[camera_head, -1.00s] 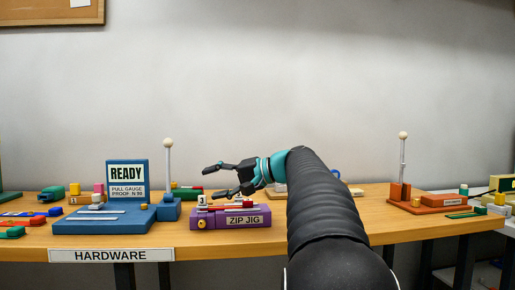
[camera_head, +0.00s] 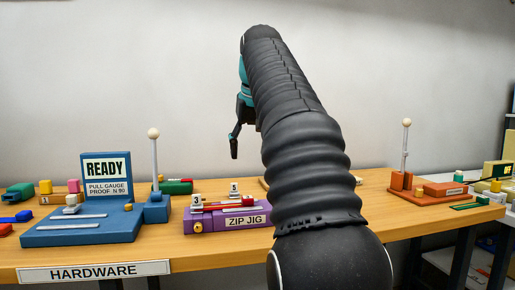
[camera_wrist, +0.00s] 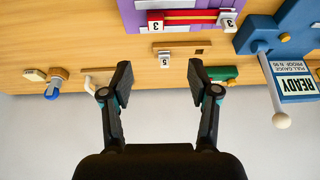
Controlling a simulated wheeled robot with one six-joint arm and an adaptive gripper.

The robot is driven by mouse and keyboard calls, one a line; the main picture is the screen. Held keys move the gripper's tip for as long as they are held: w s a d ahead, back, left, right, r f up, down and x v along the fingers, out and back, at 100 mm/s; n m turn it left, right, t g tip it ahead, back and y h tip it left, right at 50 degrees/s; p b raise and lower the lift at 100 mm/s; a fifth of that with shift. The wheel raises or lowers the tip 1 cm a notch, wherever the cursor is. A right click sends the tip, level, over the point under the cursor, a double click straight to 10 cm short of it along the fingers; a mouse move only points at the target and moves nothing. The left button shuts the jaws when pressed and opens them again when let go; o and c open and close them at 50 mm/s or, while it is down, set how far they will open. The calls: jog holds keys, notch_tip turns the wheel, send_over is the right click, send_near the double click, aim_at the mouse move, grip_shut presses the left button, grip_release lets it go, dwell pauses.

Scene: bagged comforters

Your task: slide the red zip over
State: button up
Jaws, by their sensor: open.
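The purple zip jig (camera_head: 205,226) stands at the front of the wooden table, left of my arm in the head view. On top lies a red strip with a yellow line (camera_wrist: 190,17). A red block marked 3 (camera_wrist: 155,20) is at its left end in the wrist view, and a white tag marked 3 (camera_wrist: 228,21) at its other end. The white tag also shows at the jig's left end in the head view (camera_head: 197,199). My gripper (camera_wrist: 160,83) is open and empty, raised above the table and clear of the jig; my arm hides part of it in the head view.
A blue pull gauge stand (camera_head: 85,231) with a READY sign and a ball-topped post (camera_head: 154,165) stands left of the jig. A tag marked 5 (camera_wrist: 164,61) is on a wooden piece behind it. An orange stand (camera_head: 425,195) with another post is at the right.

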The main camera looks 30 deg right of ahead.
aim_at(248, 198)
jog(key=shift+s+f, duration=0.1)
jog(key=shift+s, duration=0.25)
jog(key=x, duration=0.4)
jog(key=b+x, duration=0.1)
jog(key=x, duration=0.4)
jog(key=b+x, duration=0.1)
jog(key=x, duration=0.3)
jog(key=shift+d+f, duration=0.3)
jog(key=shift+f, duration=0.15)
jog(key=shift+s, duration=0.1)
grip_shut()
grip_release()
